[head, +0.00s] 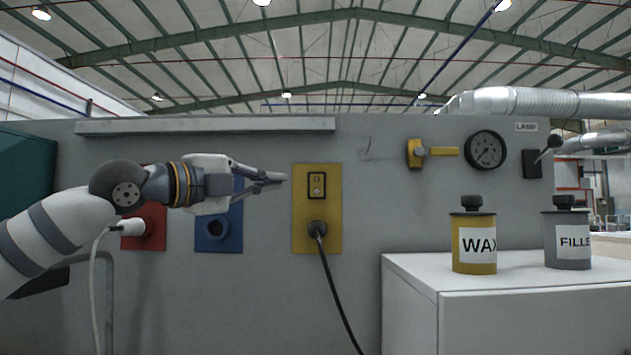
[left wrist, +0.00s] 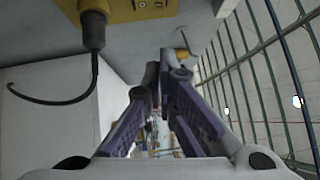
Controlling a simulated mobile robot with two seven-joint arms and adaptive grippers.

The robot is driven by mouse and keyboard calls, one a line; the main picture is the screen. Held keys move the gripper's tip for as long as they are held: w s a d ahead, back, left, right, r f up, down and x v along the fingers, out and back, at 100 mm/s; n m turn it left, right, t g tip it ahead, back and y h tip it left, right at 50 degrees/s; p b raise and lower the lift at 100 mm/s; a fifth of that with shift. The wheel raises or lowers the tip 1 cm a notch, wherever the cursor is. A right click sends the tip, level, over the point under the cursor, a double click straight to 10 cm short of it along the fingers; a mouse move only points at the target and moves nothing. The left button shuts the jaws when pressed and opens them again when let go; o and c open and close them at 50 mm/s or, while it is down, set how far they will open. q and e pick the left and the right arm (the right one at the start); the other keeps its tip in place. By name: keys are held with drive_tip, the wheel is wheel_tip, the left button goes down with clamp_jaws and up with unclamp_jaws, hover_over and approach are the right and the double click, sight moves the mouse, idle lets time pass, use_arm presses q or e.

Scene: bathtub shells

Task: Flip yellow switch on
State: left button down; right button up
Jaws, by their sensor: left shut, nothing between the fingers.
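The yellow switch plate (head: 302,235) is on the grey wall near the middle of the head view. Its small rocker switch (head: 317,185) sits in a black frame in the upper part, and a black plug with a cable (head: 318,229) is in the lower part. My left gripper (head: 285,178) is shut and empty, pointing right, just left of the plate at about switch height. Whether it touches the plate cannot be told. In the left wrist view the plate (left wrist: 130,10) shows at the top, with its plug (left wrist: 94,30) hanging below. My right gripper is not in view.
Blue (head: 218,243) and red (head: 150,228) socket plates are left of the yellow one. Right are a yellow valve handle (head: 432,152), a gauge (head: 486,150) and a lamp lever (head: 540,160). WAX (head: 473,262) and FILLER (head: 568,262) cans stand on a white cabinet (head: 500,280).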

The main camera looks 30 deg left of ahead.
sight(313, 183)
use_arm(q)
drive_tip(key=x, duration=0.4)
drive_tip(key=a+x, duration=0.1)
drive_tip(key=x, duration=0.3)
drive_tip(key=a+f+b+x, duration=0.1)
drive_tip(key=x, duration=0.3)
drive_tip(key=shift+w+r, duration=0.1)
drive_tip(key=shift+w, duration=0.55)
drive_tip(key=shift+w+a+r, duration=0.25)
drive_tip(key=shift+w+a, duration=0.05)
drive_tip(key=shift+w, duration=0.05)
drive_tip(key=shift+s+r, duration=0.15)
drive_tip(key=shift+r, duration=0.1)
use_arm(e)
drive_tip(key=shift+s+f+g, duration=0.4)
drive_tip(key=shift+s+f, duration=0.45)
